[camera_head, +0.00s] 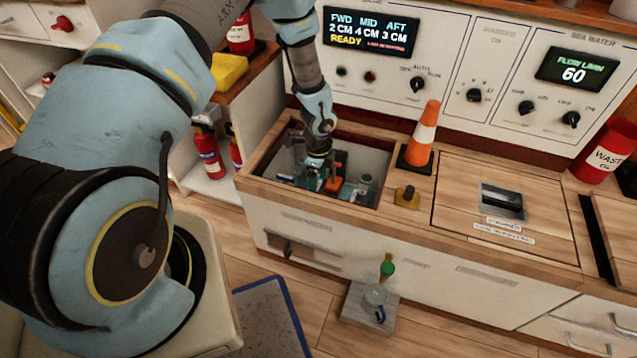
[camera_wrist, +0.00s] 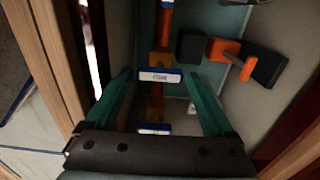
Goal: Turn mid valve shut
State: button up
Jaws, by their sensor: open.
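My gripper (camera_head: 316,172) reaches down into an open hatch (camera_head: 262,150) in the wooden counter. In the wrist view its two teal fingers (camera_wrist: 158,76) are apart, with nothing held between them. A small white-and-blue label (camera_wrist: 160,76) shows between the fingertips; its text is too small to read surely. An orange-and-brown pipe fitting (camera_wrist: 160,58) runs behind this label. An orange lever (camera_wrist: 236,60) between dark blocks lies right of the fingers, apart from them. An orange part also shows beside my gripper in the head view (camera_head: 336,172). I cannot tell which part is the mid valve.
Wooden hatch edges surround my arm closely. The panel screen (camera_head: 370,34) reads FWD 2 CM, MID 4 CM, AFT 3 CM, READY. A second label (camera_wrist: 155,128) lies nearer the gripper's palm.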

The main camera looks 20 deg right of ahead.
jog(key=shift+f, duration=0.2)
jog(key=c, duration=1.1)
